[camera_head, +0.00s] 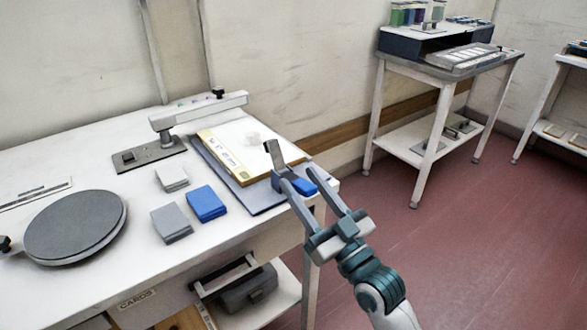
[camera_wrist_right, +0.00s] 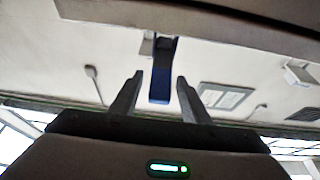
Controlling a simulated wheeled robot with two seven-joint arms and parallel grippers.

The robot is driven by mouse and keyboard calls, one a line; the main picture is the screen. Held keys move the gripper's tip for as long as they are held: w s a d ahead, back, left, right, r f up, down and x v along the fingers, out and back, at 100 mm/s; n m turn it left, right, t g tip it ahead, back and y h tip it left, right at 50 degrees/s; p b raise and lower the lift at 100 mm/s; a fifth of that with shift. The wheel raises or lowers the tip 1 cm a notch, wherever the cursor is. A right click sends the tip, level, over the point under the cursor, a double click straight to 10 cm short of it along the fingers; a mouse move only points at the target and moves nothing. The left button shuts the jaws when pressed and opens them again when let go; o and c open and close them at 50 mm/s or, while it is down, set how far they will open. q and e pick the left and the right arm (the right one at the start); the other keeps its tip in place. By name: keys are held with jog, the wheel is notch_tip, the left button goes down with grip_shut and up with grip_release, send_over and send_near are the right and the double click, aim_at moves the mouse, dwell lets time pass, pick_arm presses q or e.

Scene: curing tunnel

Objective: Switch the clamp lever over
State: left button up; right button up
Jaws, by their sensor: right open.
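The clamp lever, with a blue grip (camera_head: 305,187) and an upright grey plate (camera_head: 274,154) next to it, is at the right front corner of the framed board (camera_head: 245,145) on the white table. My right gripper (camera_head: 293,173) is open, its fingers reaching to the lever from the front right. The blue grip shows between the two fingers. In the right wrist view the blue lever (camera_wrist_right: 160,85) stands between the open fingertips, apart from both. The near finger partly hides the lever's base. My left gripper is not in view.
A grey round plate (camera_head: 75,227), blue cards (camera_head: 207,204) and grey cards (camera_head: 171,223) lie on the table (camera_head: 130,285). A white arm on a post (camera_head: 200,110) stands behind. A shelf with a dark case (camera_head: 247,287) is below.

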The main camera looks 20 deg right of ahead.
jog(key=shift+x, duration=1.95)
grip_shut()
